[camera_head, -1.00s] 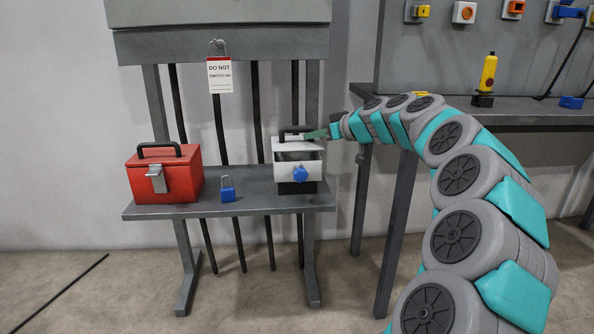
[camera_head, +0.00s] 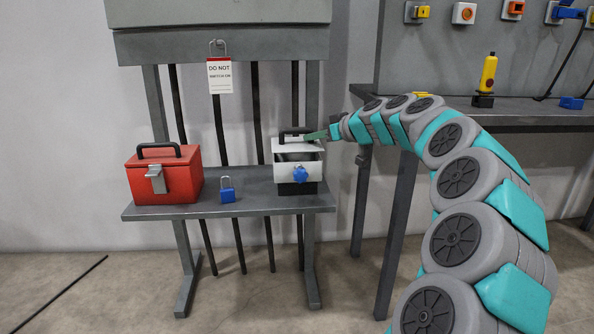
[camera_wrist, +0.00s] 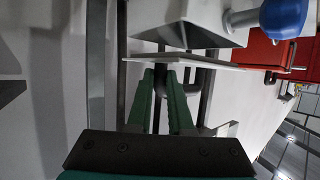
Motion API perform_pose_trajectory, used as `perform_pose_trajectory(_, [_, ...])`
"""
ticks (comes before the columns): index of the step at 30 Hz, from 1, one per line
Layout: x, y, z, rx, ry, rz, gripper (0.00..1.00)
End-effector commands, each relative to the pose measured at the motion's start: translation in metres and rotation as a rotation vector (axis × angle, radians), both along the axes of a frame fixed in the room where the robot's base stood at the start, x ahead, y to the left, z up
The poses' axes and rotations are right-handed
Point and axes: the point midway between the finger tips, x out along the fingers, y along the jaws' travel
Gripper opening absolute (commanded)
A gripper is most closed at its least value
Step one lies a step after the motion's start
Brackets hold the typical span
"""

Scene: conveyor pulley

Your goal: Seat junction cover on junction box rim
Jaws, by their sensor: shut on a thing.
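The white junction box (camera_head: 285,172) stands on the grey shelf, with a blue connector (camera_head: 300,174) on its front. The white junction cover (camera_head: 300,146), with a black handle (camera_head: 288,132), is above the box opening. A dark gap shows between the cover and the box front. In the wrist view the cover (camera_wrist: 205,64) is a thin plate close to the open box (camera_wrist: 200,15), with the dark inside showing between them. My gripper (camera_head: 308,136) has its green fingers shut on the cover's handle, also seen in the wrist view (camera_wrist: 162,76). Whether any cover edge touches the rim is unclear.
A red toolbox (camera_head: 185,180) and a blue padlock (camera_head: 228,194) stand on the shelf (camera_head: 255,200) left of the box. A "DO NOT SWITCH ON" tag (camera_head: 219,78) hangs above. A workbench (camera_head: 520,115) is at the right, behind my arm.

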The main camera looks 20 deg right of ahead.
Motion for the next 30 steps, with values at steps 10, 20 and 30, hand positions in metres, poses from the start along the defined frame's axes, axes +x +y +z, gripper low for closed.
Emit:
perform_pose_trajectory(10, [0.0,0.0,-0.006,0.0,0.0,0.0,0.0])
perform_pose_trajectory(20, [0.0,0.0,-0.01,0.0,0.0,0.0,0.0])
perform_pose_trajectory(30, [0.0,0.0,-0.015,0.0,0.0,0.0,0.0])
